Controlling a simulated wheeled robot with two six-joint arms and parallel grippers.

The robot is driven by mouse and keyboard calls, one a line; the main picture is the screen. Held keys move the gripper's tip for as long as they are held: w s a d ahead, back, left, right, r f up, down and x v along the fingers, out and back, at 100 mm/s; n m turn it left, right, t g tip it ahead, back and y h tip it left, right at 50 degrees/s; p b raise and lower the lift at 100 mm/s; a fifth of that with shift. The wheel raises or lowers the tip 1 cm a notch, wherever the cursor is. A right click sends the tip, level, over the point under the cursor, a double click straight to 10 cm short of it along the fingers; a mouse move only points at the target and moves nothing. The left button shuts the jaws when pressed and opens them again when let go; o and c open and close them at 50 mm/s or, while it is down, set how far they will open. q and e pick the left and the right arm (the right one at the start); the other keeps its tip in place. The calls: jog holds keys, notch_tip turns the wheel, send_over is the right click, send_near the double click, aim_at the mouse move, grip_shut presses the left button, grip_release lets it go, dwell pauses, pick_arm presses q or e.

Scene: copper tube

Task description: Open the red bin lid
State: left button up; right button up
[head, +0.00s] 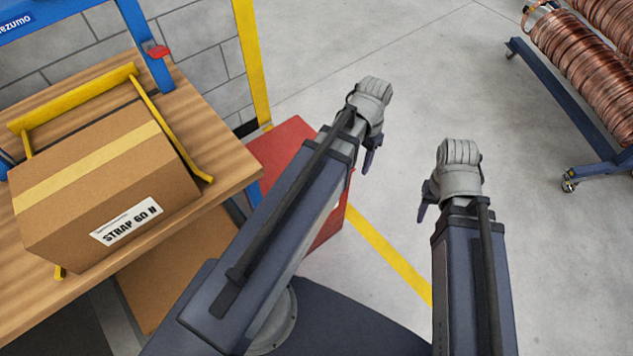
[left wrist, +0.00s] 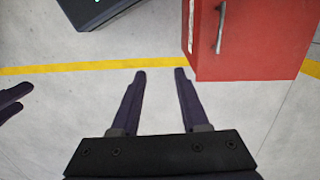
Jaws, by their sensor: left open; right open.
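The red bin (head: 283,142) stands on the floor to the right of the wooden table, partly hidden behind my left arm. In the left wrist view its red side (left wrist: 262,45) fills the upper right, with a grey bar handle (left wrist: 220,30) on it. I cannot make out the lid's edge. My left gripper (head: 370,160) hangs to the right of the bin, pointing down. In the left wrist view its two fingers (left wrist: 160,72) are apart and empty, left of the bin. My right gripper (head: 422,212) is further right, open, over bare floor and clear of the bin.
A wooden table (head: 232,160) at the left holds a cardboard box (head: 95,170) and a yellow frame (head: 75,98). A blue wheeled rack (head: 560,95) with copper coils (head: 585,65) stands at the upper right. The floor between is clear, with a yellow line (head: 390,255).

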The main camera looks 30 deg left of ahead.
pick_arm(q)
jog(key=w+a+f+h+b, duration=0.1)
jog(key=a+f+b, duration=0.4)
jog(key=a, duration=0.3)
jog(key=w+a+f+h+b, duration=0.1)
jog(key=w+a+f+b, duration=0.1)
jog(key=a+f+b, duration=0.3)
jog(key=a+f, duration=0.2)
jog(key=a, duration=0.1)
jog(key=shift+w+a+f+m, duration=0.25)
jog(key=shift+a+m, duration=0.05)
pick_arm(e)
notch_tip(320, 180, down, 13)
pick_arm(q)
jog(key=shift+f, duration=0.1)
jog(key=f+b, duration=0.2)
jog(key=d+f+b, duration=0.1)
jog(key=f+b, duration=0.4)
jog(key=shift+s+d+f+b, duration=0.2)
jog(key=shift+s+f+b, duration=0.05)
jog(key=shift+b, duration=0.05)
pick_arm(e)
notch_tip(320, 180, down, 8)
jog(key=shift+r, duration=0.2)
pick_arm(q)
grip_shut()
jog(key=shift+r, duration=0.1)
pick_arm(e)
jog(key=shift+r, duration=0.1)
